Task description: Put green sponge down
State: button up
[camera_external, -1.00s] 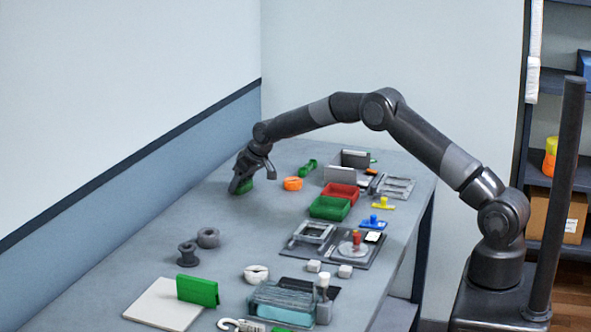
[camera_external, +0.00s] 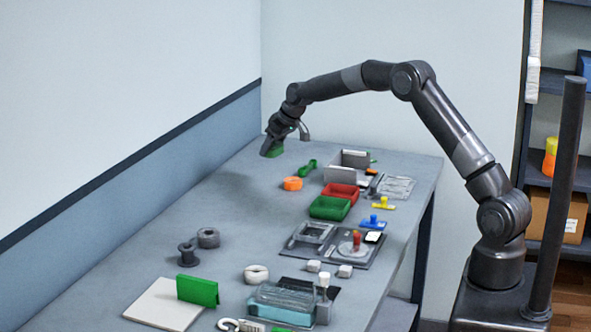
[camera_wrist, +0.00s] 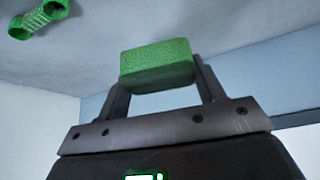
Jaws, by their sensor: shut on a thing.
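The green sponge (camera_wrist: 157,64) is a green block between the two fingers of my gripper (camera_wrist: 158,80) in the wrist view. In the external view my gripper (camera_external: 272,149) is at the far left end of the table, near the wall corner, and the green sponge (camera_external: 276,152) shows partly behind a dark finger. My gripper is shut on the sponge. I cannot tell whether the sponge touches the tabletop.
A green wrench-like part (camera_external: 307,166) and an orange ring (camera_external: 292,184) lie to the right of my gripper. The table (camera_external: 215,205) is clear along the wall side.

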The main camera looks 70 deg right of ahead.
jog(key=shift+s+d+r, duration=0.3)
jog(key=shift+s+d, duration=0.3)
jog(key=shift+s, duration=0.15)
jog(key=s+d+n+y, duration=0.1)
jog(key=s+n, duration=0.2)
jog(key=s, duration=0.4)
jog(key=s+d+n+y, duration=0.1)
jog(key=s+n+y, duration=0.1)
jog(key=s, duration=0.5)
jog(key=s+d+n+y, duration=0.1)
jog(key=s+n, duration=0.2)
jog(key=s, duration=0.4)
jog(key=shift+s+d+f+n+g, duration=0.2)
jog(key=shift+d+f+n+g, duration=0.1)
jog(key=shift+f+n+g, duration=0.1)
jog(key=s+a+n+g+y, duration=0.1)
jog(key=s+a+n+g, duration=0.2)
jog(key=s, duration=0.5)
jog(key=s+a+r+n+y, duration=0.1)
jog(key=s+a+n, duration=0.2)
jog(key=s+n, duration=0.35)
jog(key=s+a+n+g+y, duration=0.1)
jog(key=s+a+n+g, duration=0.1)
jog(key=s, duration=0.7)
send_over(378, 216)
notch_tip(378, 216, down, 7)
jog(key=shift+s+r, duration=0.1)
jog(key=shift+f, duration=2.05)
